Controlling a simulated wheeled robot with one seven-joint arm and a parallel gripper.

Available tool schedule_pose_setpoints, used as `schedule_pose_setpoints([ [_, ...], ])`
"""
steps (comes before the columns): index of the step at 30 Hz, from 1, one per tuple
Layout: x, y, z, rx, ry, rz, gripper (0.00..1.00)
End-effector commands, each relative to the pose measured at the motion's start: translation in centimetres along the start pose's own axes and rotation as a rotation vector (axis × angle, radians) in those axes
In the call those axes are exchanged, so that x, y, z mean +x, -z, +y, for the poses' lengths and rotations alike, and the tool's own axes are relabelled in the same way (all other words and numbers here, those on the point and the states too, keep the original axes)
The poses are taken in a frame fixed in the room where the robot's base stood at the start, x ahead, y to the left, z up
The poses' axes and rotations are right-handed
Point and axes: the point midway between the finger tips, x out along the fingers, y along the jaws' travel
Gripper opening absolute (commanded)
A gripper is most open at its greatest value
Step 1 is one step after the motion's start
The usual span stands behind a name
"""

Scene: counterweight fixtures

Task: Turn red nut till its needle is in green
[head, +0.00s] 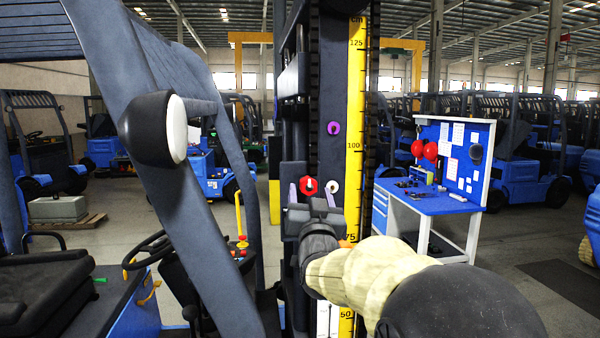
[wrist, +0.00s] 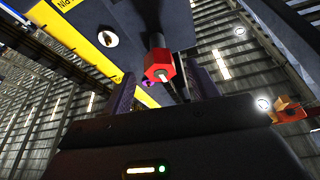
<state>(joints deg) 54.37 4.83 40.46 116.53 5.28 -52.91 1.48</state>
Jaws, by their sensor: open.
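The red nut (head: 309,186) sits on the dark face of the upright mast, left of the yellow scale. In the wrist view the red nut (wrist: 161,63) is a hexagon on a dark shaft, with a pale mark at its near end. My gripper (head: 311,193) is in front of it, with its purple fingers apart, one on each side of the nut. In the wrist view my gripper (wrist: 163,76) is open and the nut stands between and beyond the fingertips, not visibly clasped. I cannot make out a needle or a green zone.
A white round fitting (head: 332,185) is just right of the nut, and a purple ring (head: 333,128) is above. The yellow scale (head: 355,110) runs up the mast. A blue workbench (head: 430,198) stands at right. A forklift's blue frame post (head: 165,170) rises at left.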

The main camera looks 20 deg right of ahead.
Motion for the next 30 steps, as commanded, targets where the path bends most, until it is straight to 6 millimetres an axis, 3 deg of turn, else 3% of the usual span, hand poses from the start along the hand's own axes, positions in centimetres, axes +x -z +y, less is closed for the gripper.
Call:
schedule_pose_setpoints([
  [12, 5.2, 0.2, -0.2, 0.003, 0.002, -0.001, 0.59],
  [25, 6.0, 0.0, -0.1, 0.0, 0.001, 0.0, 0.59],
  [30, 6.0, 0.0, -0.1, 0.0, 0.001, 0.0, 0.28],
])
